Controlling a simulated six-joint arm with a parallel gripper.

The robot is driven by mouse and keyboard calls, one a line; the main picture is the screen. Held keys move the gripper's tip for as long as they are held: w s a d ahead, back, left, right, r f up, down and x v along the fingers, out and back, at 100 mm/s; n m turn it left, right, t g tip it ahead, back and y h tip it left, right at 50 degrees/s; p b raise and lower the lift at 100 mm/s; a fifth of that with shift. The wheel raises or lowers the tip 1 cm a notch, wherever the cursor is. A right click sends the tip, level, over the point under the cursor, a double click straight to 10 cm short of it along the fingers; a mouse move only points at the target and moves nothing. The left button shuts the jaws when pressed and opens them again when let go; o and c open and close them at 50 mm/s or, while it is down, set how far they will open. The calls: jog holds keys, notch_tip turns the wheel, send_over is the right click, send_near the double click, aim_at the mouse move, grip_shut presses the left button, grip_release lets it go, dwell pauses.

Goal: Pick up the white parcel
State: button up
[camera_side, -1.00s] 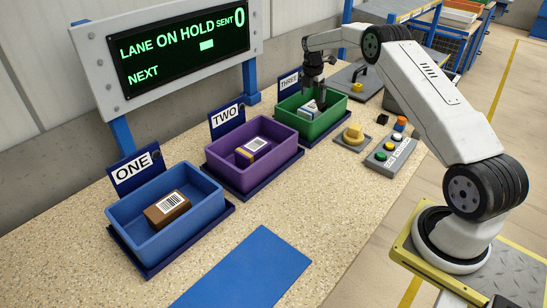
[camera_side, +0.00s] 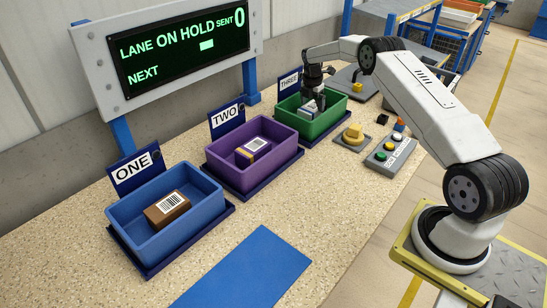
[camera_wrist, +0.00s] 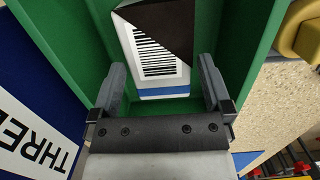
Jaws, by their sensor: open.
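The white parcel (camera_side: 309,110), with a blue part, lies in the green bin (camera_side: 335,117) marked THREE. In the wrist view the parcel (camera_wrist: 158,62) shows a barcode and a blue band at its near end. A dark triangular patch covers its upper right; I cannot tell if it is a shadow. My gripper (camera_side: 315,96) is over the green bin, pointing down, and partly hides the parcel. In the wrist view my gripper (camera_wrist: 162,68) is open, with one finger left and one right of the parcel and gaps beside it.
The purple bin (camera_side: 290,167) marked TWO holds a yellow, white and purple parcel. The blue bin (camera_side: 215,209) marked ONE holds a brown parcel (camera_side: 167,209). A button panel (camera_side: 390,155) and a yellow knob (camera_side: 353,132) stand right of the bins. The screen (camera_side: 183,53) reads LANE ON HOLD.

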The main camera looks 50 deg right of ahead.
aim_at(312, 106)
jog(key=shift+d+f, duration=0.15)
jog(key=shift+f, duration=0.85)
jog(key=shift+d+f, duration=0.1)
jog(key=shift+f, duration=0.9)
jog(key=c, duration=1.1)
jog(key=shift+r, duration=0.2)
